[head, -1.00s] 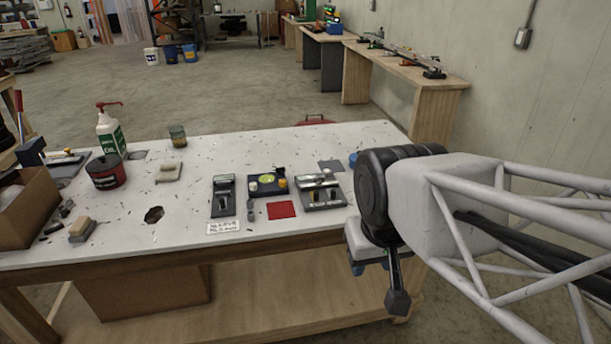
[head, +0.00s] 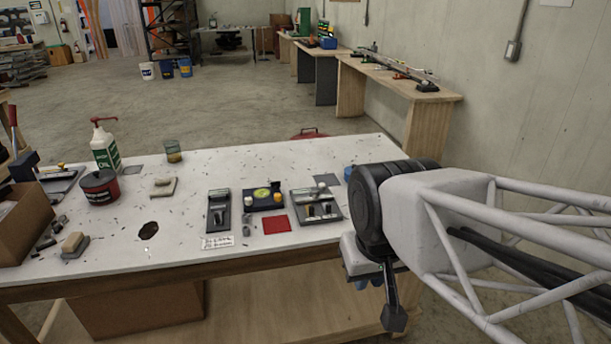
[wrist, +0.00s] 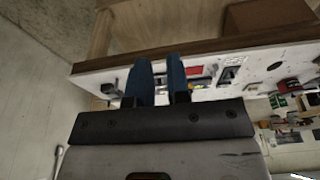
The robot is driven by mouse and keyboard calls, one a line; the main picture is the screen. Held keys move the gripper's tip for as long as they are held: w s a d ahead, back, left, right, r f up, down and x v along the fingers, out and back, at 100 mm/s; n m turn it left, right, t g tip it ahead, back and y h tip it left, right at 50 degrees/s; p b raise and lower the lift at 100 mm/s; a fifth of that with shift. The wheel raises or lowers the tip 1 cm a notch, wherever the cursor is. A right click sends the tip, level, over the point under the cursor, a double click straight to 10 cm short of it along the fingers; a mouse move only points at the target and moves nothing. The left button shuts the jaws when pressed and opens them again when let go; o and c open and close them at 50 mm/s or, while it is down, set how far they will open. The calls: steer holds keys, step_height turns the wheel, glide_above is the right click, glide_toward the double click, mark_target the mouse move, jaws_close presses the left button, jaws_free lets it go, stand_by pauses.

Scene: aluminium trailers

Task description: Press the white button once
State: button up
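The white button (head: 248,202) appears as a small pale cap on the left of a small black panel (head: 262,208) with a yellow-green disc and an orange cap. The panel lies on the white workbench (head: 330,152). In the wrist view the panel is partly behind my fingers, and I cannot make out the white button there. My gripper (wrist: 160,62) has two blue fingers standing apart with nothing between them. In the head view it is mostly hidden behind my arm, past the bench's front right, away from the panel.
A black device (head: 218,222) stands left of the panel and a grey switch box (head: 333,213) right of it. A red square (head: 276,225) lies in front. A green-labelled pump bottle (head: 106,153), red tin (head: 98,188) and cardboard box (head: 28,218) stand at left.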

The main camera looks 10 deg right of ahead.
jaws_close()
stand_by(0.6)
steer(key=shift+w, duration=0.1)
stand_by(0.8)
steer(key=w+r+t+y, duration=0.1)
steer(key=w+y, duration=0.1)
steer(key=w, duration=1.4)
steer(key=w+r+y, duration=0.2)
steer(key=w, duration=1.3)
steer(key=w+d+f+t, duration=0.1)
steer(key=w+d+f, duration=0.2)
steer(key=w, duration=0.7)
steer(key=w+d+f+m+t+y, duration=0.1)
steer(key=w+d+f, duration=0.3)
steer(key=w, duration=0.7)
steer(key=w+d+f+t, duration=0.1)
steer(key=w+d+f, duration=0.3)
steer(key=w+f, duration=0.3)
steer(key=shift+w+f+m+t+y, duration=0.15)
steer(key=shift+w+m+t+y, duration=0.2)
steer(key=shift+w, duration=1.6)
